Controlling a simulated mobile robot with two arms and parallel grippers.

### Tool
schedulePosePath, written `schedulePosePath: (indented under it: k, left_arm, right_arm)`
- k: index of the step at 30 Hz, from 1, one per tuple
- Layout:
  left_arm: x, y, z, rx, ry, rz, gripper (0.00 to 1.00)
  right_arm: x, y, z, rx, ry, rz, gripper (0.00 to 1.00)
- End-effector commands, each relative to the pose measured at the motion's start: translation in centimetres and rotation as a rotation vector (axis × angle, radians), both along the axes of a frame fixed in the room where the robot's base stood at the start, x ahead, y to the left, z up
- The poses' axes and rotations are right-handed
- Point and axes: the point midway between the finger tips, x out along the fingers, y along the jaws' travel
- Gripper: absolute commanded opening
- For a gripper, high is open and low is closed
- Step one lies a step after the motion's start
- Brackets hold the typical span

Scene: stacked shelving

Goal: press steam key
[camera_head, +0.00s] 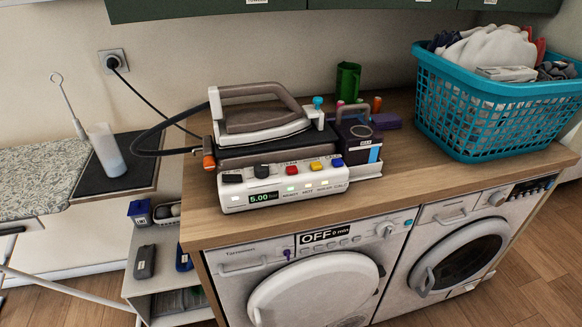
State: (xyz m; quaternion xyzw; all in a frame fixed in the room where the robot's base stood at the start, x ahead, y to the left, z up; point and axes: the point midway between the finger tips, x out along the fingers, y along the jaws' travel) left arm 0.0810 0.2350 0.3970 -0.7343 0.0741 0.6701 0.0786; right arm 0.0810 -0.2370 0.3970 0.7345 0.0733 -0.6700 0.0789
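The steam iron station (282,190) stands on the wooden worktop above the washing machines. Its sloped front panel carries a row of coloured keys: a dark one at the left end, a black one (261,171), a red one (289,170), a yellow one (316,166) and a blue one (337,162). The small lettering by the keys is too small to tell surely which is the steam key. A display (264,198) reads 5.00, with lit indicators beside it. The iron (262,122) rests on top of the station. Neither of my grippers is in view.
A dark box (358,140) and a green container (347,82) stand right of and behind the station. A teal laundry basket (492,112) fills the worktop's right end. A dark hose and cord run left to the wall socket (113,60). Worktop before the station is narrow but clear.

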Motion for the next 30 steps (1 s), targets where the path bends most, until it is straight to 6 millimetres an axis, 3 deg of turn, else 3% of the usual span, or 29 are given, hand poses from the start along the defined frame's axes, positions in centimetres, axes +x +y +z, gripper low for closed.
schedulePosePath:
  k: [1, 5, 30]
  left_arm:
    - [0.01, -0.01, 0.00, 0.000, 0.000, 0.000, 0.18]
    - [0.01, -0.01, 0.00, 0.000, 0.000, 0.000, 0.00]
    - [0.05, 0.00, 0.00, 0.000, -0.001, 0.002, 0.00]
  right_arm:
    - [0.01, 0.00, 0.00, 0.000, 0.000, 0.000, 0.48]
    - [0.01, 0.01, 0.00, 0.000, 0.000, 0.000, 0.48]
    - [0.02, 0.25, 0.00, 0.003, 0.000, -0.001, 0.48]
